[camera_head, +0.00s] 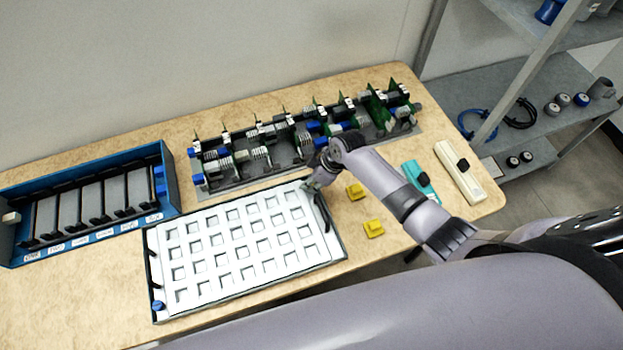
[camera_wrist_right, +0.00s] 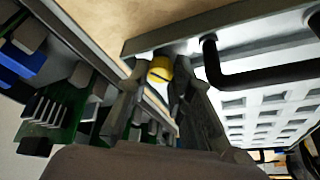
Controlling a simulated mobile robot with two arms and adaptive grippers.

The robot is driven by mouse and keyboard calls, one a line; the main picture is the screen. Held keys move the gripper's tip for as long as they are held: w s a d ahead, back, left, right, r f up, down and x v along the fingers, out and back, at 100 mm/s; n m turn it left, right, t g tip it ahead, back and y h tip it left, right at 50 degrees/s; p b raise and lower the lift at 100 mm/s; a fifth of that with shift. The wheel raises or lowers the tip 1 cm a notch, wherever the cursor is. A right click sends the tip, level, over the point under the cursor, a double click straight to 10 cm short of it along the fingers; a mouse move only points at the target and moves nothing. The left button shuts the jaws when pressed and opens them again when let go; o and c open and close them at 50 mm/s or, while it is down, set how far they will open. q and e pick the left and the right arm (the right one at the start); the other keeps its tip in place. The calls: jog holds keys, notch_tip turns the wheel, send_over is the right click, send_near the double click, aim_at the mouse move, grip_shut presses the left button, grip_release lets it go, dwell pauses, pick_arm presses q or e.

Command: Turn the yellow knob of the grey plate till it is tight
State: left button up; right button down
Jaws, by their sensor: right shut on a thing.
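The grey plate (camera_head: 250,284) lies flat on the table, pale with a grid of square openings. In the right wrist view its edge (camera_wrist_right: 225,27) and a black handle (camera_wrist_right: 262,76) show at the upper right. The yellow knob (camera_wrist_right: 160,69) sits by the plate's corner, between the fingers of my right gripper (camera_wrist_right: 158,80), which is shut on it. In the head view my right gripper (camera_head: 314,186) is at the plate's upper right corner and hides the knob. My left gripper is not in view.
A rack of green circuit boards (camera_head: 270,150) stands close behind the gripper. A blue slotted case (camera_head: 172,185) is at the left. Two yellow blocks (camera_head: 373,229), a teal device (camera_head: 418,178) and a cream device (camera_head: 458,172) lie right of the plate.

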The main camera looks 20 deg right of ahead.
jog(key=shift+w+r, duration=0.1)
jog(key=c, duration=1.7)
grip_release()
jog(key=v, duration=1.2)
